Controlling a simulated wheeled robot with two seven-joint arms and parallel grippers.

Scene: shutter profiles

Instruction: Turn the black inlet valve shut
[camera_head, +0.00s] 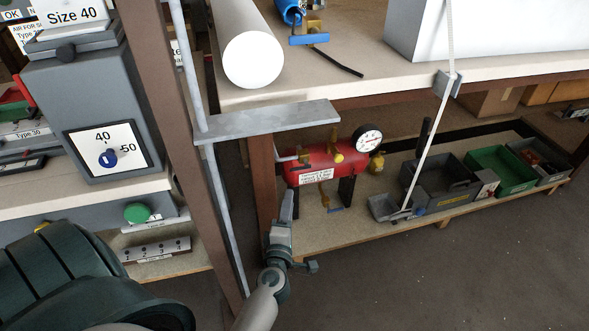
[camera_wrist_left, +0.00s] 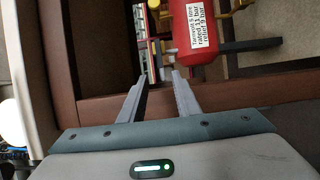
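A red air tank (camera_head: 322,162) lies on the low shelf under the bench, with a round white gauge (camera_head: 369,138) at its right end. It also shows in the left wrist view (camera_wrist_left: 204,66). Brass fittings (camera_head: 336,157) and a small valve handle (camera_head: 288,158) sit on its left side; I cannot tell clearly that this handle is black. My left gripper (camera_head: 287,203) is in front of and below the tank's left end. In the left wrist view its fingers (camera_wrist_left: 160,78) are apart and empty. My right gripper is not in view.
A brown post (camera_head: 263,185) stands just left of my gripper and a grey metal plate (camera_head: 268,121) is above it. Bins (camera_head: 440,180) line the shelf to the right. The bench top (camera_head: 390,72) overhangs the shelf. The floor (camera_head: 440,270) in front is clear.

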